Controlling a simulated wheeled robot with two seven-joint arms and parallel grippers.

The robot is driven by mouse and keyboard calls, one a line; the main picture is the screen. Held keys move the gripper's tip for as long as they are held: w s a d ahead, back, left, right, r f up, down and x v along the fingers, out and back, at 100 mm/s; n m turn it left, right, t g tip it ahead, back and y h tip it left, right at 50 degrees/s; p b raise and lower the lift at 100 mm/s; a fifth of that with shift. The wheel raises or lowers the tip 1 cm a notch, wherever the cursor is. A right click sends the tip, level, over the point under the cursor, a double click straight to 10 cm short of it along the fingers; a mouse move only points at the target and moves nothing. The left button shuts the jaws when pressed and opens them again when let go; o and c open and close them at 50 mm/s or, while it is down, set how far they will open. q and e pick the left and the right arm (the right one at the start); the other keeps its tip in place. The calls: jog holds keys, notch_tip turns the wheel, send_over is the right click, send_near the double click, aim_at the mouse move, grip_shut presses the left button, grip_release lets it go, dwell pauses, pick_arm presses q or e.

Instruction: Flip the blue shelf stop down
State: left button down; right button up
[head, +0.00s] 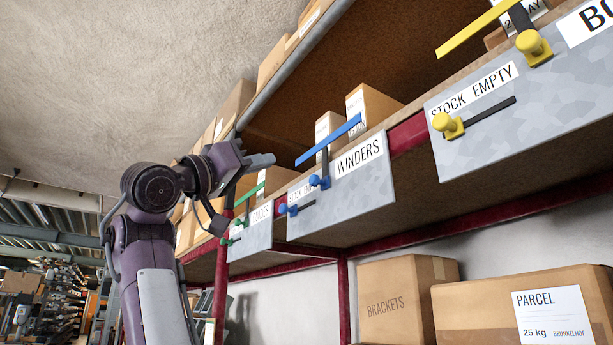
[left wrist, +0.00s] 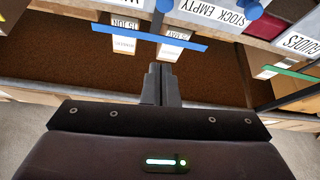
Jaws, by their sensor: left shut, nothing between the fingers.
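The blue shelf stop is a long blue bar (head: 329,139) on a dark upright arm, raised above the shelf's front edge by the WINDERS label. Its blue knob (head: 319,182) is at the foot of that arm. The bar also crosses the left wrist view (left wrist: 128,34), beyond the fingertips. My left gripper (head: 268,160) is shut and empty, left of the bar's left end in the head view. In the left wrist view its closed fingers (left wrist: 160,70) point toward the bar, with a gap visible in the picture. My right gripper is not in view.
A second blue knob (head: 291,209) with a dark horizontal lever is below left. A green bar (head: 250,193) and a yellow bar (head: 472,28) flank the blue one. Cartons (head: 372,104) stand behind the blue bar. A BRACKETS box (head: 395,300) is on the lower level.

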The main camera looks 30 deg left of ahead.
pick_arm(q)
notch_tip(320, 180, up, 6)
jog(key=f+p, duration=0.1)
jog(key=p, duration=0.7)
send_over(322, 187)
jog(key=s+a, duration=0.2)
jog(key=s, duration=0.3)
jog(key=f, duration=0.4)
jog(key=shift+w+d+f, duration=0.15)
jog(key=shift+w+d, duration=0.1)
jog(key=shift+d, duration=0.05)
notch_tip(322, 187, down, 5)
jog(key=b, duration=0.5)
jog(key=shift+s, duration=0.15)
